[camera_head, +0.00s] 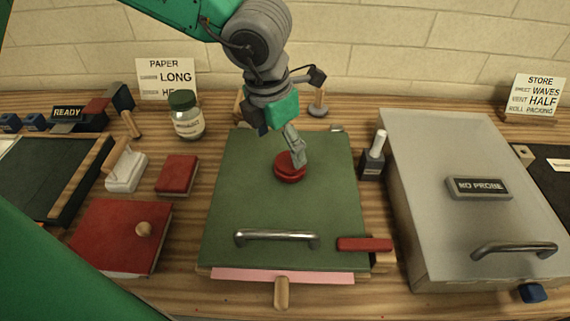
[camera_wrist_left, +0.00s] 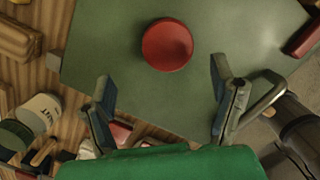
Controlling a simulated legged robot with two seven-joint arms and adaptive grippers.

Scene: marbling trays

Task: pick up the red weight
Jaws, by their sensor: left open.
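The red weight (camera_head: 287,175) is a round red piece lying on the green lid (camera_head: 235,205) of the middle tray, in its far half. In the left wrist view the weight (camera_wrist_left: 167,45) shows as a red disc beyond the fingertips, roughly centred between them. My left gripper (camera_head: 284,142) is over the lid at the weight; one finger covers part of the weight in the head view. In the left wrist view the left gripper (camera_wrist_left: 161,82) has its fingers spread wide with nothing between them. Whether a finger touches the weight cannot be told. My right gripper is not in view.
A metal handle (camera_head: 277,237) and a red block (camera_head: 364,244) are at the lid's near edge. A small dark bottle (camera_head: 372,165) stands between the lid and a grey lidded box (camera_head: 430,180). A jar (camera_head: 187,120) and red blocks (camera_head: 177,174) are to the left.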

